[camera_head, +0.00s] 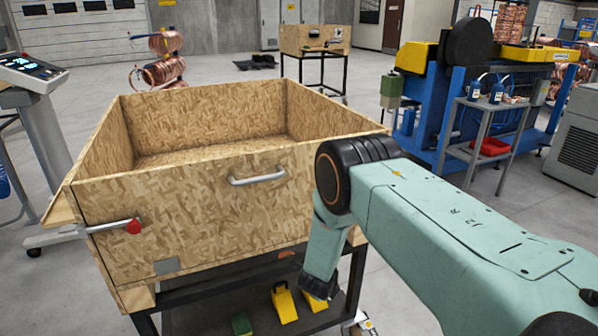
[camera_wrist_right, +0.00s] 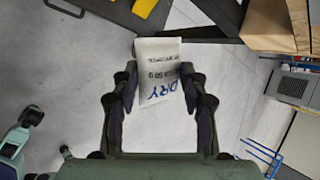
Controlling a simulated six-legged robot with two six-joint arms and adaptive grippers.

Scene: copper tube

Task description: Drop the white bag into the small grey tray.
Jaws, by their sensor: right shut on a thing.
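The white bag (camera_wrist_right: 158,62) with blue "DRY" lettering shows in the right wrist view. My right gripper (camera_wrist_right: 160,86) is shut on it, with one dark finger at each side, and holds it above the grey floor. In the head view my right arm reaches in from the right and bends down in front of the wooden crate. Its gripper cannot be made out there. My left gripper is in neither view. I cannot make out a small grey tray in either view.
A large open wooden crate (camera_head: 190,215) with a metal handle stands on a dark frame. Yellow pieces (camera_head: 284,305) and a green one (camera_head: 242,325) lie on its lower shelf. A cart with a red tray (camera_head: 490,147) stands at right. Open floor lies between.

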